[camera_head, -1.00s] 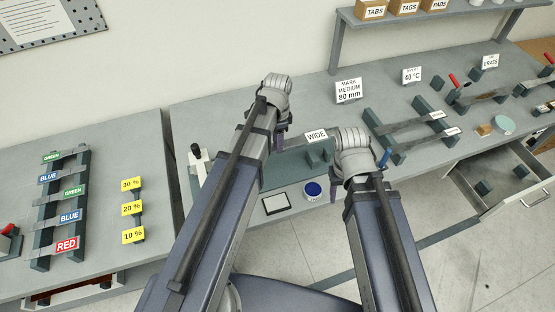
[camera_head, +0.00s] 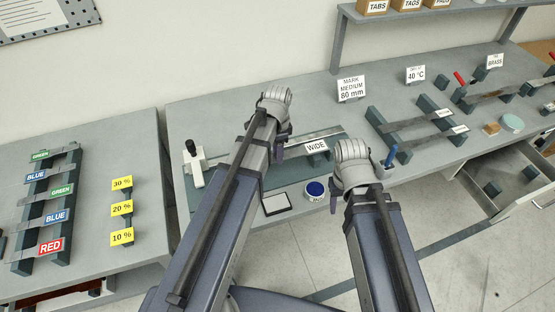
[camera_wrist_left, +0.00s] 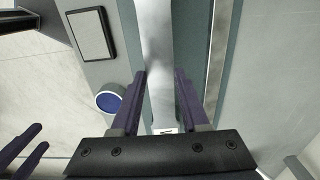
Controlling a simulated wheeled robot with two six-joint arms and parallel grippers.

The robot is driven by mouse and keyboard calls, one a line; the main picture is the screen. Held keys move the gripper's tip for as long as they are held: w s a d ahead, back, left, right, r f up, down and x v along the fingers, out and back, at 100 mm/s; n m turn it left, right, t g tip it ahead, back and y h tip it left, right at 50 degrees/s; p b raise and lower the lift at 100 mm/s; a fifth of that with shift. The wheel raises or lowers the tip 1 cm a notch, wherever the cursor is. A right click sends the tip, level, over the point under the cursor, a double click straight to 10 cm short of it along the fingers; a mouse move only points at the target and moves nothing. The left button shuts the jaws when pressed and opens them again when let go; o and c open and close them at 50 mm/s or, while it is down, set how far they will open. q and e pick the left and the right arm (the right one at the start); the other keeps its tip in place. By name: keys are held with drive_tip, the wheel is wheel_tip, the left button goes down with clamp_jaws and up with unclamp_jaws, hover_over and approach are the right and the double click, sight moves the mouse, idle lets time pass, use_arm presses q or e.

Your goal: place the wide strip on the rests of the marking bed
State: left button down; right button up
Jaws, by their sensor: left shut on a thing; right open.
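The wide strip, a long flat metal bar, lies across the marking bed (camera_head: 275,178) in the head view, with its white WIDE label (camera_head: 316,146) near the right end. My left gripper (camera_wrist_left: 160,95) is shut on the strip (camera_wrist_left: 156,45), which runs between its fingers in the left wrist view. In the head view my left arm covers part of the strip and bed. The rests are mostly hidden under the strip, and I cannot tell whether it touches them. My right gripper (camera_wrist_left: 25,148) is open and empty, off to the side of the bed.
A blue-lidded round pot (camera_head: 316,190) and a black-framed white pad (camera_head: 276,204) lie in front of the bed. A white-and-black device (camera_head: 194,165) stands at its left end. Two labelled strips lie on a rack (camera_head: 438,108) to the right. A drawer (camera_head: 520,190) is open at right.

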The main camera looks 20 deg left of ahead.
use_arm(q)
drive_tip(key=shift+f+b, duration=1)
drive_tip(key=shift+f, duration=0.4)
drive_tip(key=shift+f, duration=0.2)
drive_tip(key=shift+c, duration=2)
unclamp_jaws()
drive_tip(key=shift+r, duration=0.15)
wheel_tip(320, 180, up, 12)
drive_tip(key=p, duration=1.2)
drive_tip(key=s+d+n+y, duration=0.1)
drive_tip(key=s+d+n, duration=0.6)
drive_tip(key=s+d, duration=0.3)
drive_tip(key=s, duration=0.4)
drive_tip(key=shift+s+d+r+n, duration=0.15)
drive_tip(key=shift+s+d+n, duration=0.05)
drive_tip(key=shift+d+n, duration=0.1)
